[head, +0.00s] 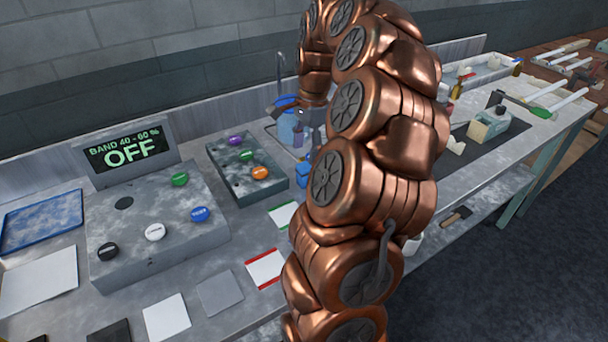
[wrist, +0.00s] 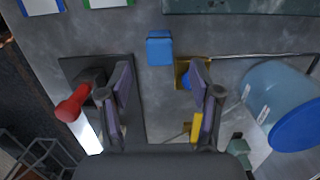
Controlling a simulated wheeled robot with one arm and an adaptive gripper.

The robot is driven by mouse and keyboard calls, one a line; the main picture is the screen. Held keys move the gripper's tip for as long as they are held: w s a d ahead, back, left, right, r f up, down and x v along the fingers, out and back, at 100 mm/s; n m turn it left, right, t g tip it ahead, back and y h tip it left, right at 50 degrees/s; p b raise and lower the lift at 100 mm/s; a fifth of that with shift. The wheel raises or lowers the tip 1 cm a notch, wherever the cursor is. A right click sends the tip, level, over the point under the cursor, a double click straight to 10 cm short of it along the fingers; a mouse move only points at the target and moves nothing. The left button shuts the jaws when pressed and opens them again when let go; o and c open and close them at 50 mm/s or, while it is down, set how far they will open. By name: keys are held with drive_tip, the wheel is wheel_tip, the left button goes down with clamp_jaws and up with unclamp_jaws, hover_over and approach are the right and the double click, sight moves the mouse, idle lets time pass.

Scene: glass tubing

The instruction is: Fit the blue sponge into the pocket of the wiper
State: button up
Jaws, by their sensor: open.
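My gripper (wrist: 160,80) is open in the wrist view, its two fingers wide apart with bare grey surface between them. A small blue block (wrist: 160,48), which looks like the sponge, lies just beyond the fingertips, between their lines and apart from both. To its right a brass-coloured square piece (wrist: 182,66) with something blue at it sits partly behind the right finger; it may be the wiper, but its pocket cannot be made out. In the head view a blue block (head: 303,175) shows beside the arm; my gripper is mostly hidden there.
A large blue jar (wrist: 280,95) stands right of the right finger. A red-ended tool (wrist: 70,108) and a dark plate (wrist: 90,68) are at the left finger. Green- and blue-edged cards lie along the far edge. A button console (head: 250,165) is left of the arm.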

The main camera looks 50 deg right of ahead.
sight(304, 165)
drive_tip(key=shift+w+a+f+p, duration=0.1)
drive_tip(key=shift+f+p, duration=0.2)
drive_tip(key=shift+f, duration=0.65)
drive_tip(key=shift+s+a+f+p, duration=0.1)
drive_tip(key=shift+f+p, duration=0.15)
drive_tip(key=shift+f, duration=0.7)
drive_tip(key=shift+w+a+f+p, duration=0.1)
drive_tip(key=shift+f+p, duration=0.2)
drive_tip(key=shift+f, duration=0.65)
drive_tip(key=c, duration=1.1)
drive_tip(key=shift+r, duration=0.15)
drive_tip(key=shift+r+b, duration=0.65)
drive_tip(key=shift+r, duration=0.85)
drive_tip(key=shift+s+a+r, duration=0.1)
drive_tip(key=shift+s, duration=0.2)
drive_tip(key=s+a+b, duration=0.1)
drive_tip(key=s, duration=0.4)
drive_tip(key=s+a+r+b, duration=0.1)
drive_tip(key=s+a, duration=0.1)
drive_tip(key=s, duration=0.2)
drive_tip(key=s+a+b, duration=0.1)
drive_tip(key=s+b, duration=0.1)
drive_tip(key=s, duration=0.3)
drive_tip(key=shift+s+a+r, duration=0.25)
drive_tip(key=shift+s+a, duration=0.1)
drive_tip(key=shift+a, duration=0.05)
